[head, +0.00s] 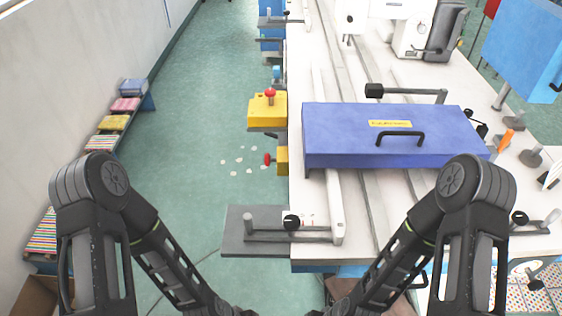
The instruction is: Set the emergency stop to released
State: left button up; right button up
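A red mushroom button (270,92) stands on top of a yellow box (266,110) at the left edge of the sewing table. Below it, a second red knob (267,159) points left from a smaller yellow box (282,161) on the table's side. I cannot tell from here which is the emergency stop, or whether either is pressed or released. Both of my arms reach down to the bottom middle of the head view, and both grippers lie below the picture's edge. Nothing of mine touches either button.
A blue cover with a black handle (385,117) lies across the white table (310,230). A grey plate with a lever and black knob (250,240) juts left from the table's front corner. Open green floor (190,130) lies left of the table; a shelf with coloured stacks (115,122) lines the wall.

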aim_at(268, 159)
jog(key=k+j+z, duration=0.2)
jog(key=j+z, duration=0.2)
jog(key=k+j+z, duration=0.25)
jog(key=z, duration=0.2)
jog(key=k+j+z, duration=0.25)
jog(key=z, duration=0.15)
